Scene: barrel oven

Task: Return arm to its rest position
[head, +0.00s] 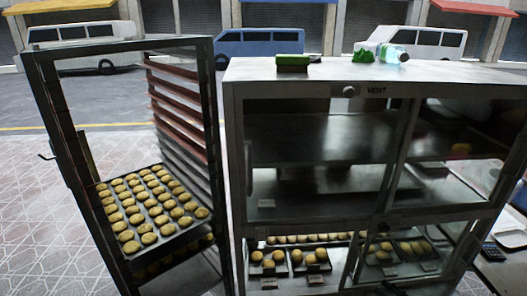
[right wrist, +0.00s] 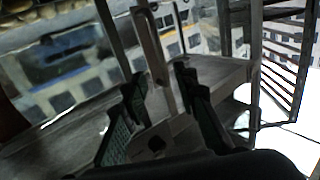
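My right gripper (right wrist: 162,80) shows in the right wrist view with its two dark, ridged fingers spread apart. A pale upright bar (right wrist: 155,45) shows in the gap between the fingers, beyond or between them; I cannot tell whether it touches either one. No held object is visible. In the head view only small dark parts show at the lower edge and the right edge, near the cabinet's front, and the fingers cannot be made out there. My left gripper is not in view.
A metal cabinet (head: 300,75) marked VENT, with glass doors and buns on lower trays, stands at centre right. A green box (head: 292,61) and a bottle (head: 394,53) are on top. A rack (head: 128,48) with a tray of buns (head: 165,238) stands left. Open paved floor (head: 35,215) lies further left.

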